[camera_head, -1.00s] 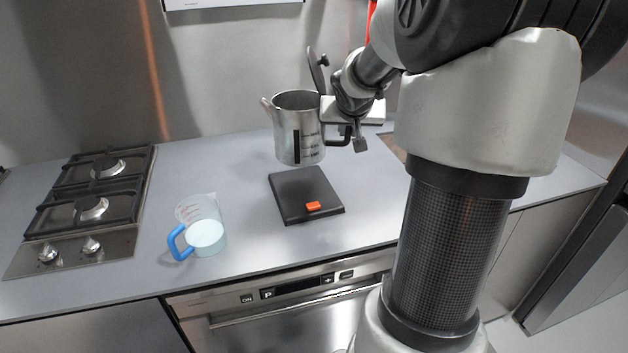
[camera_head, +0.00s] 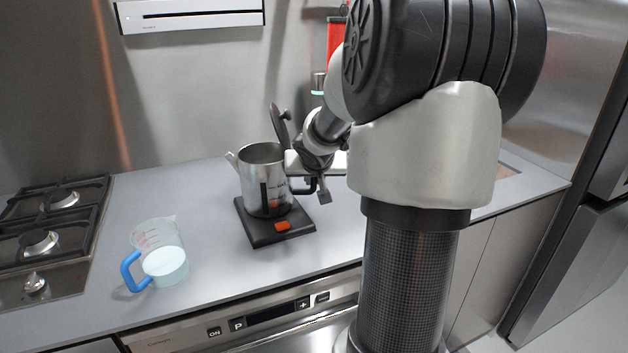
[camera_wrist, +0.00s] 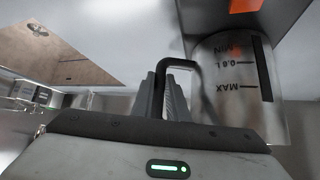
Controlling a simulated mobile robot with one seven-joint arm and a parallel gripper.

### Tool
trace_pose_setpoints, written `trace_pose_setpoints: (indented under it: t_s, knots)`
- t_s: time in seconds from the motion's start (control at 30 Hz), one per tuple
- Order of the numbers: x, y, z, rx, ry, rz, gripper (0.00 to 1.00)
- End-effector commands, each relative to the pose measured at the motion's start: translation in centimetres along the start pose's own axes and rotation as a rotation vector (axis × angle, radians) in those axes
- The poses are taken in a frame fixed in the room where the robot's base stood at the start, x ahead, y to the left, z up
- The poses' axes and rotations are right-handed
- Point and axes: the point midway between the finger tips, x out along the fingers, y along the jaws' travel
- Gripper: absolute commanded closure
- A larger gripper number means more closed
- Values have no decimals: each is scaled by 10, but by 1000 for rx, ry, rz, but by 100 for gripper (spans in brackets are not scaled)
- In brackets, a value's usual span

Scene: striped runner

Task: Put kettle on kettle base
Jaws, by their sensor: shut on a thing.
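The silver kettle (camera_head: 263,184) is upright with its lid raised, its spout to the left and its black handle to the right. It is over the dark square kettle base (camera_head: 259,238) and looks to be at or very near its surface; I cannot tell whether it fully rests there. My gripper (camera_head: 321,191) is shut on the kettle's handle at the right side. In the wrist view the fingers (camera_wrist: 166,95) pinch the black handle beside the kettle wall (camera_wrist: 238,85) with its level marks. The base's orange switch (camera_head: 282,226) faces front.
A clear measuring jug (camera_head: 158,258) with a blue handle stands on the counter to the left of the base. A gas hob (camera_head: 45,240) is at the far left. A red object (camera_head: 334,45) is behind my arm. Counter between jug and base is clear.

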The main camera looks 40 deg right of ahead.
Motion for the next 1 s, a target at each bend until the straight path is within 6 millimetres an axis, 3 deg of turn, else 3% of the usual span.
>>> trace_pose_setpoints:
  t_s: [0.1,0.13,0.23,0.63,1.0]
  knots:
    - [2,-1,1,1,5,-2,100]
    - [3,0,3,-1,0,0,85]
    - [2,0,2,-1,0,0,68]
    - [-5,0,-2,0,0,1,68]
    - [-84,0,-7,0,0,2,68]
